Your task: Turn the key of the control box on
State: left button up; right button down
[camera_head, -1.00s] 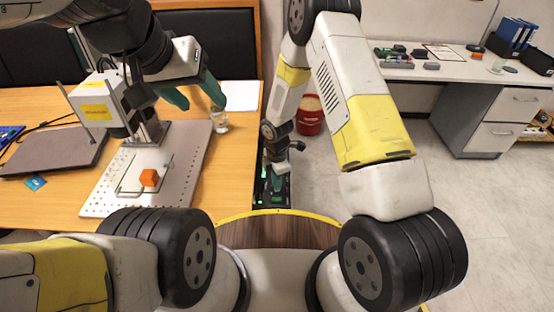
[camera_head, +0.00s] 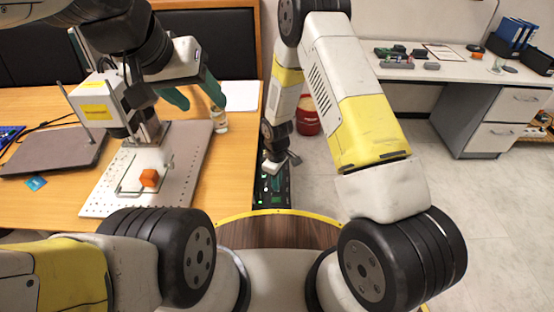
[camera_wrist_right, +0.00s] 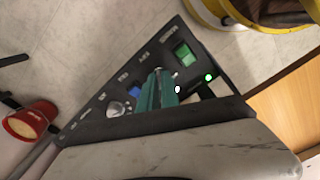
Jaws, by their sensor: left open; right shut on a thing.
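The control box (camera_head: 272,195) is a dark panel with small green lights beside the wooden table's right edge. In the right wrist view, its black face (camera_wrist_right: 95,112) has a green switch (camera_wrist_right: 185,54), a lit green lamp (camera_wrist_right: 208,77), a blue button (camera_wrist_right: 134,91) and a silver knob (camera_wrist_right: 116,108). My right gripper (camera_wrist_right: 157,82) is at the panel, its teal fingers close together and shut on the key. The key is hidden by the fingers, so its angle cannot be told. My left gripper (camera_head: 192,94) is open and empty above the table, near a glass.
The laser marker (camera_head: 100,101) stands on the table with an orange cube (camera_head: 149,178) on its plate. A glass (camera_head: 220,120) stands near the table's right edge. A red bin (camera_head: 308,115) is on the floor behind the control box. The floor to the right is clear.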

jog(key=shift+m, duration=1.6)
jog(key=c, duration=1.6)
grip_release()
jog(key=shift+r, duration=3.95)
